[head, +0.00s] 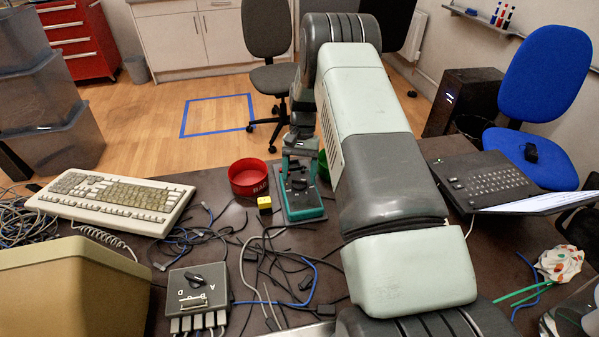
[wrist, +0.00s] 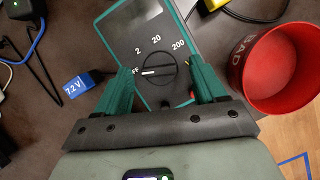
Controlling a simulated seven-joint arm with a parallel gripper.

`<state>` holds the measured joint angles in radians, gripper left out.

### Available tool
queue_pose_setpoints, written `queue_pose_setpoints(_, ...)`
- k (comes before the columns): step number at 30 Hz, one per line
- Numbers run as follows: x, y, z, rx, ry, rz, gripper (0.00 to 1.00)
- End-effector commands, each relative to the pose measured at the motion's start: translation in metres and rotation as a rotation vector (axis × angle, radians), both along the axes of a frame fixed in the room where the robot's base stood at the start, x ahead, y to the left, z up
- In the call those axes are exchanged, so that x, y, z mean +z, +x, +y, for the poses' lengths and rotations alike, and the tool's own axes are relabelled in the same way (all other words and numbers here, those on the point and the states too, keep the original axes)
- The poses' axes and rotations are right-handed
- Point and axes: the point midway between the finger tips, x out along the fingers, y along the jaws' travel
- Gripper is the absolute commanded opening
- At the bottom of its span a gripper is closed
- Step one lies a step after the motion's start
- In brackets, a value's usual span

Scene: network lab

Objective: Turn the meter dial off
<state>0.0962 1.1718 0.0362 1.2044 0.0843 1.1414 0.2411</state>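The meter (wrist: 125,35) has a dark face, a teal rim and a grey display. In the head view the meter (head: 304,211) lies on the dark table, partly behind my gripper. Its round black dial (wrist: 158,70) has a white mark pointing left towards the partly hidden OFF label. The labels 2, 20 and 200 run around the dial. My gripper (wrist: 161,68) is open, with one teal finger on each side of the dial. I see no contact with the dial. The left finger covers part of the OFF label.
A red BAD bowl (wrist: 282,70) stands close to the right finger; it is left of the meter in the head view (head: 248,178). A small 7.2 V block (wrist: 78,86) lies nearby. Loose cables, a keyboard (head: 112,197) and a switch box (head: 197,286) crowd the table.

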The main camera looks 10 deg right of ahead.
Motion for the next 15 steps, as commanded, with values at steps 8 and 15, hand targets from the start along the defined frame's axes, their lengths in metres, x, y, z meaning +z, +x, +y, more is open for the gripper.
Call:
queue_pose_setpoints(8,0.006,0.003,-0.001,-0.001,0.0,-0.001,0.7)
queue_pose_setpoints(15,0.047,0.019,-0.007,-0.001,-0.001,-0.004,0.7)
